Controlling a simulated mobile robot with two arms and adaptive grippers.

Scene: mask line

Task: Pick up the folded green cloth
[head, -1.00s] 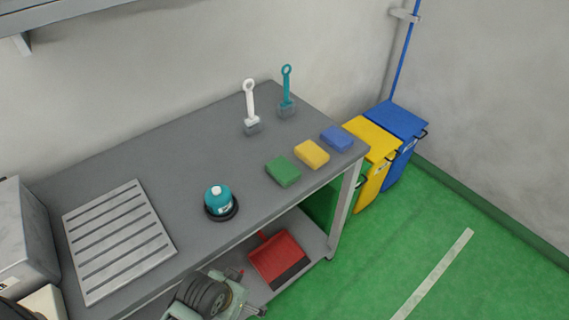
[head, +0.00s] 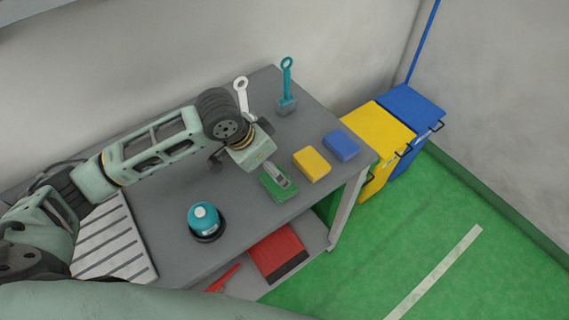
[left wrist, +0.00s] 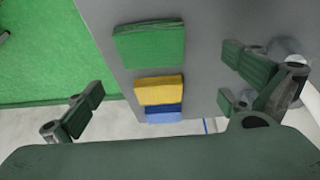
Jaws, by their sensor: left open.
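The folded green cloth (head: 271,190) lies on the grey tabletop near its front edge. In the head view my left gripper (head: 281,176) is over it and hides part of it. In the left wrist view the green cloth (left wrist: 150,45) shows whole, beyond the open fingers of my left gripper (left wrist: 165,80). Nothing is between the fingers, and the cloth appears untouched. My right gripper is in neither view.
A yellow cloth (head: 312,164) and a blue cloth (head: 341,146) lie in line to the right. White (head: 241,92) and teal (head: 287,80) brushes stand behind. A red dustpan (head: 275,252) is on the lower shelf.

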